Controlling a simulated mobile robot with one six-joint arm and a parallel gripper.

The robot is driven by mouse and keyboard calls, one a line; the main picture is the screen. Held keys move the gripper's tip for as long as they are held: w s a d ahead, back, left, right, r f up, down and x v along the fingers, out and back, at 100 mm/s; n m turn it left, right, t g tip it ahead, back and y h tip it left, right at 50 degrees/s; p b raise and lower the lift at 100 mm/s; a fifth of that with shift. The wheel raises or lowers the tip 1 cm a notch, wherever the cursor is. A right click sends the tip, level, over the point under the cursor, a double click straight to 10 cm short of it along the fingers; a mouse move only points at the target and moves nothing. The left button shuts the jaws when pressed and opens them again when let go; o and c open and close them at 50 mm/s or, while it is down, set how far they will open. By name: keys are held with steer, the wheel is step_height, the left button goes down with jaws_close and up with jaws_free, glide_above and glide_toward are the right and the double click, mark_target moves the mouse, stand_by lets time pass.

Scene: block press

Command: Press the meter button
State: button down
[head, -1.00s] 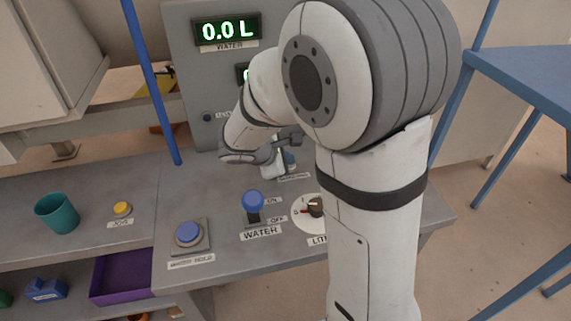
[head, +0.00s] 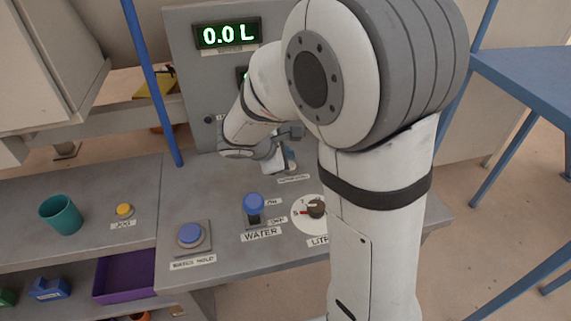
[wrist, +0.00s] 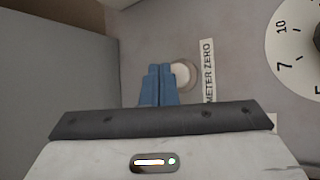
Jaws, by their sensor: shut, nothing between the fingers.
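The meter button is a round white button (wrist: 183,75) in a pale ring, with a METER ZERO label beside it in the wrist view. My gripper (wrist: 159,68) has its two blue fingers closed together with nothing between them. The fingertips show just left of the button and overlap the ring's left edge in the picture. I cannot tell whether they touch it. In the head view my arm and wrist hide most of this spot, and only the small label (head: 293,179) in front of it shows.
Near it are a numbered dial (head: 317,207), a blue-knobbed WATER switch (head: 253,204) and a blue push button (head: 190,235). The water display (head: 228,34) on the upright panel reads 0.0 L. A teal cup (head: 61,215) and yellow button (head: 124,210) stand left.

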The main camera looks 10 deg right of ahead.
steer(key=shift+r+p, duration=1.55)
steer(key=shift+r, duration=0.8)
steer(key=shift+f, duration=0.1)
steer(key=s+r+m+g+y, duration=0.1)
steer(key=s+r+m+y, duration=0.1)
steer(key=s+m, duration=0.6)
steer(key=s+r+m+g+y+p, duration=0.1)
steer(key=s+r+m+y, duration=0.2)
steer(key=s+m+y, duration=0.2)
steer(key=s+m, duration=0.3)
steer(key=s, duration=0.4)
steer(key=shift+s+r+g, duration=0.3)
steer(key=shift+g, duration=0.1)
